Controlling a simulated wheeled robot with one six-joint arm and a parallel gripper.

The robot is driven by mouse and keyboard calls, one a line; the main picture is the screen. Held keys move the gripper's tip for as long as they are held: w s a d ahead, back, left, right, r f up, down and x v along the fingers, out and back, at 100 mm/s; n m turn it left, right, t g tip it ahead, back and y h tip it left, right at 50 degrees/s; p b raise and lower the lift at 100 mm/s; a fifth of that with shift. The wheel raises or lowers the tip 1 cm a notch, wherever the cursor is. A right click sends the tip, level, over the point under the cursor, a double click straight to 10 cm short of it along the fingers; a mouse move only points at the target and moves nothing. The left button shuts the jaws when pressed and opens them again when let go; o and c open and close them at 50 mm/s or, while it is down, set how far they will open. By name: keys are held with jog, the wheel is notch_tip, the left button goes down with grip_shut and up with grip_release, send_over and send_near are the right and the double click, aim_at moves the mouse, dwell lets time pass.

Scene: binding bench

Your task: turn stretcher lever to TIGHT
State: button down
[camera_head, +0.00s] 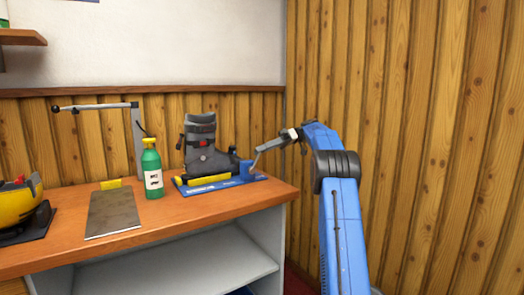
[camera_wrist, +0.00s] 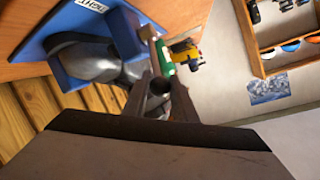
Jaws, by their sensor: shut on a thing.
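The boot stretcher has a blue base (camera_head: 222,184) with a yellow strip, at the right end of the bench. A grey ski boot (camera_head: 203,150) stands upright on it. The stretcher lever (camera_head: 255,164) rises from the blue block at the base's right end. My gripper (camera_head: 263,151) reaches in from the right and is shut on the lever's upper end. In the wrist view, the fingers stand on either side of the lever's dark round end (camera_wrist: 160,85). A white label (camera_wrist: 91,4) reading TIGHT shows on the blue base. The lever's exact angle to it is unclear.
A green bottle (camera_head: 152,170) stands left of the boot. A grey plate (camera_head: 113,211) with a yellow edge lies left of it, and a yellow-and-black object (camera_head: 18,208) sits at far left. A grey post (camera_head: 138,140) with an arm rises behind. A wood wall (camera_head: 430,120) is at right.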

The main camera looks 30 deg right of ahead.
jog(key=shift+f, duration=0.1)
jog(key=c, duration=1.5)
grip_release()
jog(key=shift+a, duration=0.1)
jog(key=shift+o, duration=0.2)
